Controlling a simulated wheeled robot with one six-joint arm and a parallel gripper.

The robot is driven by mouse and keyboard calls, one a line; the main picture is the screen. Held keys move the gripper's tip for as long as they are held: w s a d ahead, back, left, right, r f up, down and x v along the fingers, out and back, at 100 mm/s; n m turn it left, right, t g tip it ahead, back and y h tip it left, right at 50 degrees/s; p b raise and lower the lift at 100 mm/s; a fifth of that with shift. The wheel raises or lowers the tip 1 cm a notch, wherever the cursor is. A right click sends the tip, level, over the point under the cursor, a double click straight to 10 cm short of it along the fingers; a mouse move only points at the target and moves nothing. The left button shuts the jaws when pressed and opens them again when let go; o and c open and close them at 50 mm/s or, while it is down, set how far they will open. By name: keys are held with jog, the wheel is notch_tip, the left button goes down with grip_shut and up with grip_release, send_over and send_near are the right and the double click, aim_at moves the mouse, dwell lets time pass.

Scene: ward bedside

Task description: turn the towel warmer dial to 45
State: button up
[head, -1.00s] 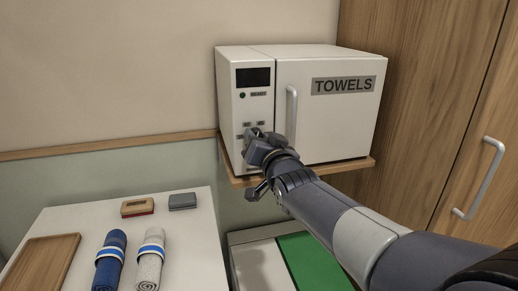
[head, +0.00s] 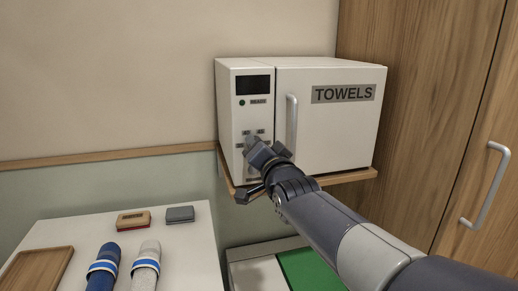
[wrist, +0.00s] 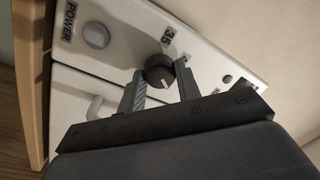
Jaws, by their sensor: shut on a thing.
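The towel warmer (head: 335,135) is a white box with a door marked TOWELS and a control panel on its left. Its dark display (head: 254,84) shows no readable figures. My gripper (head: 258,150) is at the lower part of the panel and hides most of the dial in the head view. In the wrist view the black dial (wrist: 158,72) sits between the two fingers of my gripper (wrist: 161,86), which are shut on it. A pale pointer mark shows on the dial's face. A label 35 is readable beside it; other markings are hidden or too small.
A POWER button (wrist: 96,35) is on the panel, apart from the fingers. The door handle (head: 291,125) stands close to my gripper. The warmer rests on a wooden shelf (head: 340,178). A white table (head: 190,245) with rolled towels is at lower left; a wooden cabinet (head: 480,120) is right.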

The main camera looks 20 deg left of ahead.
jog(key=o, duration=1)
jog(key=shift+c, duration=0.2)
jog(key=b+v, duration=0.2)
jog(key=v, duration=0.8)
jog(key=shift+s+d, duration=0.25)
jog(key=shift+s, duration=0.1)
jog(key=shift+w+a, duration=0.1)
jog(key=shift+w, duration=0.05)
jog(key=p+x, duration=0.2)
jog(key=x, duration=0.8)
jog(key=shift+w+a, duration=0.15)
jog(key=shift+w, duration=0.1)
